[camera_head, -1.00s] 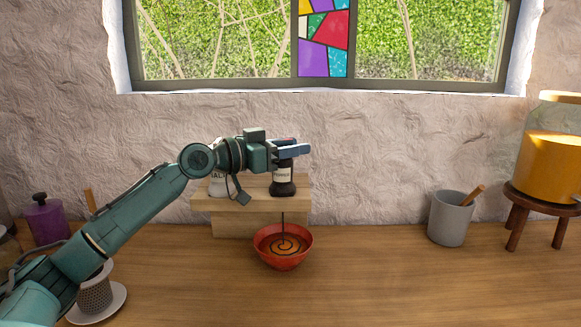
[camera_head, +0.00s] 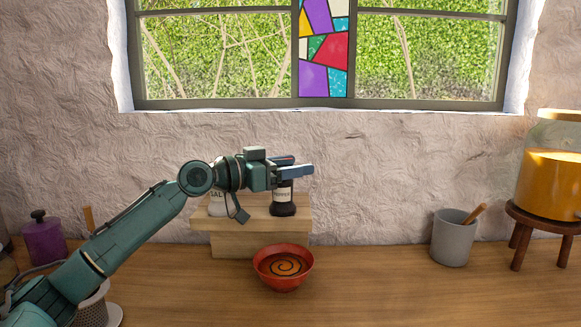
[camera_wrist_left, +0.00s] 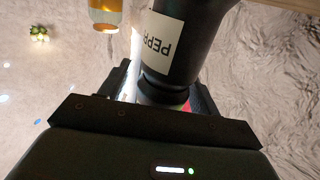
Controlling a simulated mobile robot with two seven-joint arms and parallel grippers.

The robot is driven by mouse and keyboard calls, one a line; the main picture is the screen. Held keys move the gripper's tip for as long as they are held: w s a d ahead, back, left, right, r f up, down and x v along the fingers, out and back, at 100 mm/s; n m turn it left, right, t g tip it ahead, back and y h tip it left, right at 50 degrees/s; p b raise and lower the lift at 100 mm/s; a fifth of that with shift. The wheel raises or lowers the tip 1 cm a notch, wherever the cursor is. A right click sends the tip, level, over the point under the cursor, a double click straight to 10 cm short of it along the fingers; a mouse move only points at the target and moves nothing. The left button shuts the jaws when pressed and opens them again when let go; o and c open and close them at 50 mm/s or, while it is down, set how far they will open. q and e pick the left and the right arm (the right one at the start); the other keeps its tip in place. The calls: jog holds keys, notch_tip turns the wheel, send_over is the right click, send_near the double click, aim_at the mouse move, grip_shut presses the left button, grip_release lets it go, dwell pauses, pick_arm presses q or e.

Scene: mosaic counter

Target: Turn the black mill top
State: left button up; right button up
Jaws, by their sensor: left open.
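The black pepper mill (camera_head: 283,203), with a white label, stands upright on a wooden shelf (camera_head: 240,229) against the wall. My left gripper (camera_head: 299,171) is at the mill's top, its fingers pointing right and hiding the top. In the left wrist view the mill (camera_wrist_left: 187,35) appears upside down, with its narrower neck between the open jaws (camera_wrist_left: 165,95). I cannot tell whether the fingers touch it. My right gripper is out of view.
A white salt mill (camera_head: 218,207) stands left of the pepper mill, partly behind my arm. A red bowl (camera_head: 284,277) with an orange content and dark spiral sits in front. A grey cup (camera_head: 453,242) and glass dispenser (camera_head: 550,180) are right; a purple canister (camera_head: 44,242) is left.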

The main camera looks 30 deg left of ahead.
pick_arm(q)
notch_tip(320, 180, up, 10)
jog(key=shift+f+p, duration=0.1)
jog(key=shift+p, duration=0.85)
